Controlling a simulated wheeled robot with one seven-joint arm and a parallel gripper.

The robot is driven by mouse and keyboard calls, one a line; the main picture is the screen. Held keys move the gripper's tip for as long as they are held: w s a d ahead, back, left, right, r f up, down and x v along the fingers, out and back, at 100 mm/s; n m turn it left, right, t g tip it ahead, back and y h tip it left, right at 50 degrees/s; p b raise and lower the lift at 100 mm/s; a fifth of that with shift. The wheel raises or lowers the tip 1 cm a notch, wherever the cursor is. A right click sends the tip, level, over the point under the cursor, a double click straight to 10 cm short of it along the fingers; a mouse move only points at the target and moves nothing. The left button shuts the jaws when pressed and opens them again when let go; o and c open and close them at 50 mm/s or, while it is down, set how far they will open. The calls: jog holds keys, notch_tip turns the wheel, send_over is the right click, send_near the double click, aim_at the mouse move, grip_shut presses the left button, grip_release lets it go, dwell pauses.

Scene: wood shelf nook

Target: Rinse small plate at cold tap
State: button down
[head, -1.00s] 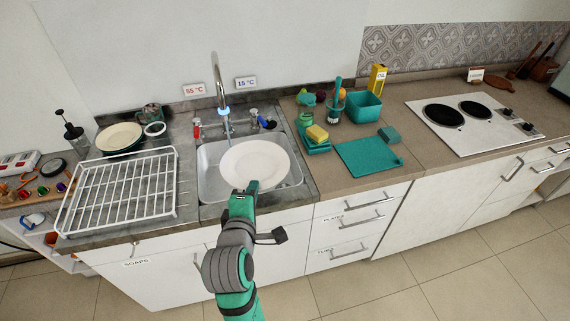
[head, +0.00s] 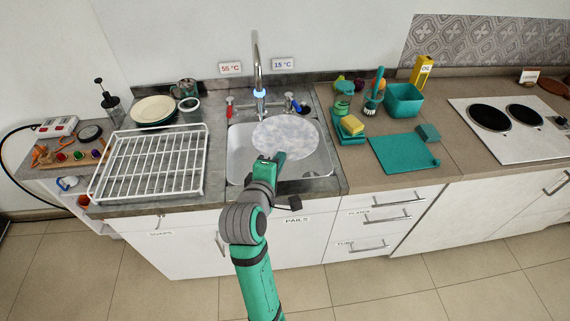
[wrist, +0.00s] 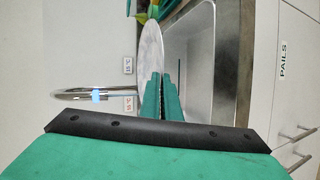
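The small plate (head: 285,136) is held over the sink (head: 236,165), below and just in front of the tap spout (head: 257,62). Its face looks mottled grey-white. My gripper (head: 272,160) is shut on its near rim. In the wrist view the plate (wrist: 150,48) shows nearly edge-on, with my fingers (wrist: 158,92) pinching its edge. The cold tap handle (head: 302,107) is blue, right of the spout, under the 15 °C sign (head: 283,64). The hot handle (head: 229,105) is red, at left. A light blue ring glows on the spout. I cannot make out a water stream.
A white wire dish rack (head: 150,165) stands left of the sink, with a cream plate (head: 153,109) behind it. Right of the sink are a yellow sponge (head: 352,125), a brush (head: 375,90), a teal bin (head: 404,99) and a teal board (head: 403,155).

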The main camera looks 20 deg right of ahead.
jog(key=w+a+f, duration=0.1)
jog(key=w+a, duration=0.2)
jog(key=w, duration=0.5)
jog(key=shift+w+a+f, duration=0.25)
jog(key=shift+f, duration=0.05)
dwell(0.5)
jog(key=s+d, duration=0.3)
jog(key=s, duration=0.4)
jog(key=shift+s, duration=0.25)
dwell(0.6)
dwell(0.3)
dwell(0.9)
jog(key=s+d+r, duration=0.1)
jog(key=s+r, duration=0.3)
jog(key=shift+s+d, duration=0.3)
jog(key=shift+d, duration=0.1)
